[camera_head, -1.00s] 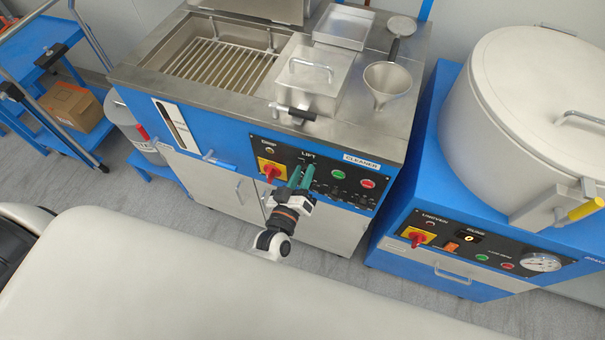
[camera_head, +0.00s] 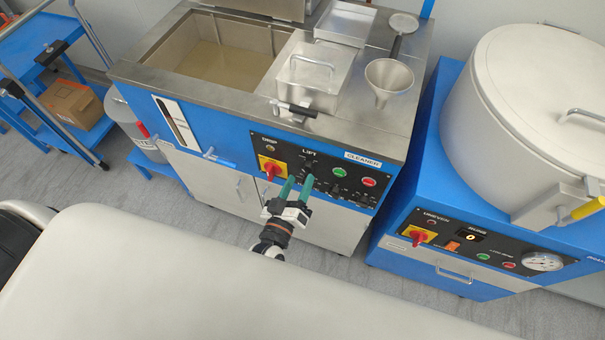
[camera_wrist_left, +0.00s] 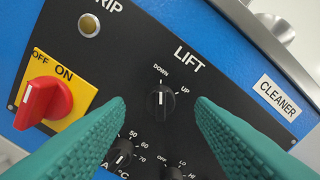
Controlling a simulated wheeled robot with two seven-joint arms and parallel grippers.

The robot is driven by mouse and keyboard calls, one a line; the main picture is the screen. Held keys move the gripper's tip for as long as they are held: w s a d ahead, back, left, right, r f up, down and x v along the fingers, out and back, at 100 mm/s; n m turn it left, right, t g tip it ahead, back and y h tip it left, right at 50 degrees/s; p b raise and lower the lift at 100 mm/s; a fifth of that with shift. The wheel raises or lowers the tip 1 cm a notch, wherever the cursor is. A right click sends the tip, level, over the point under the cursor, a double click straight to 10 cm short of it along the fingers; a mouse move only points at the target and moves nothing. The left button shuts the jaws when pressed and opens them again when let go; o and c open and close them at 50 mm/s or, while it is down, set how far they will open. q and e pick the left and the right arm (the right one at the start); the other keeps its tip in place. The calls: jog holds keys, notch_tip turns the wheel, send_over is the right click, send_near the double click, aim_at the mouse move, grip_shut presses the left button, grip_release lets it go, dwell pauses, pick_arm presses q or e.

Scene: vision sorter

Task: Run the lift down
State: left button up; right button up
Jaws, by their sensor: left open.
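The black lift knob (camera_wrist_left: 160,101) sits on the cleaner's black control panel (camera_head: 330,181), under the word LIFT. Its white line points up in the left wrist view, towards DOWN and away from UP. My left gripper (camera_wrist_left: 160,103) is open, with one green finger on each side of the knob and apart from it. In the head view my left gripper (camera_head: 297,184) is in front of the panel. The cleaner's open tank (camera_head: 222,66) shows smooth, cloudy liquid with no rack visible above it. My right gripper is not in view.
A red switch on a yellow plate (camera_wrist_left: 43,101) is left of the lift knob, and a temperature knob (camera_wrist_left: 121,154) is below it. A cleaner lid with a handle (camera_head: 307,75) and a funnel (camera_head: 389,80) are on top. A blue cabinet with a large drum (camera_head: 530,125) stands right.

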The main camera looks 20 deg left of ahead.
pick_arm(q)
jog(key=s+b, duration=0.1)
jog(key=s, duration=0.7)
jog(key=shift+s+a, duration=0.15)
jog(key=shift+s, duration=0.05)
jog(key=s+f+m+g+h, duration=0.1)
jog(key=s+f+m+g, duration=0.25)
jog(key=f, duration=0.85)
jog(key=s+f+m+g+h, duration=0.1)
jog(key=s+f+m+g, duration=0.3)
jog(key=f, duration=0.8)
jog(key=s+a+f+m+g+y, duration=0.1)
jog(key=s+a+f+g, duration=0.3)
jog(key=s, duration=0.5)
jog(key=s+a+f+g+y, duration=0.1)
jog(key=s+a+f+g, duration=0.4)
jog(key=s+f, duration=0.4)
jog(key=shift+s+a+f+m+y, duration=0.15)
jog(key=shift+s+f+m+y, duration=0.05)
jog(key=shift+f+m+y, duration=0.15)
jog(key=shift+g, duration=0.25)
